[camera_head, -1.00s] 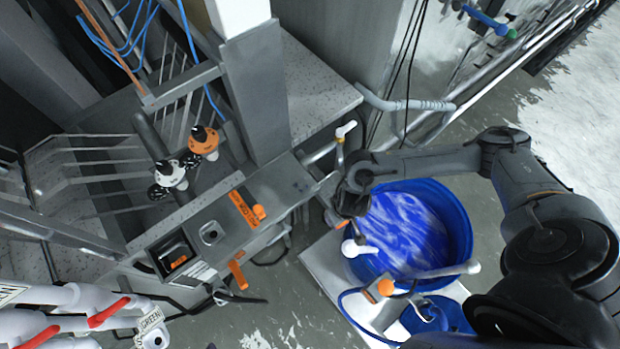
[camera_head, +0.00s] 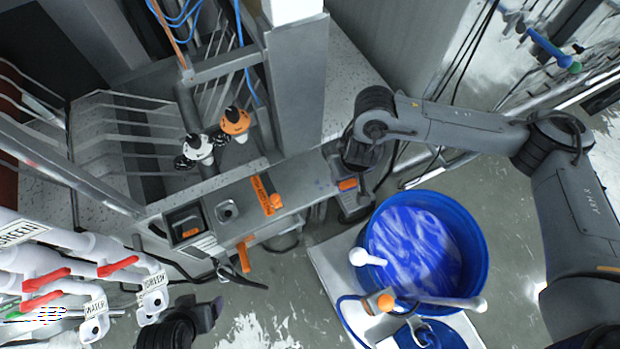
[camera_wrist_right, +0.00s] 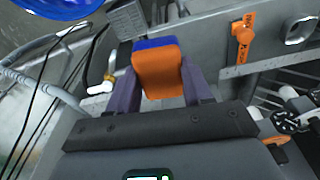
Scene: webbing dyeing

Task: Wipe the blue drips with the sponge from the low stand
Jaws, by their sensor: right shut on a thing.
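My right gripper (camera_head: 352,168) is shut on the orange sponge (camera_head: 347,184), above the right end of the grey metal ledge (camera_head: 300,180). In the right wrist view the sponge (camera_wrist_right: 158,75) sits between the two fingers, orange with a blue layer at its far edge. I cannot tell whether the sponge touches the ledge. Faint bluish specks (camera_head: 319,185) show on the ledge left of the sponge; I cannot tell clearly whether these are the drips. My left gripper (camera_head: 208,314) shows partly at the bottom edge, and its jaw state is unclear.
A blue tub (camera_head: 482,250) of blue-white liquid stands at right on a pale board (camera_head: 325,262), with a smaller blue bucket (camera_head: 432,335) beside it. White pipes with red handles (camera_head: 118,264) are at lower left. Orange and white knobs (camera_head: 234,121) stand behind the ledge.

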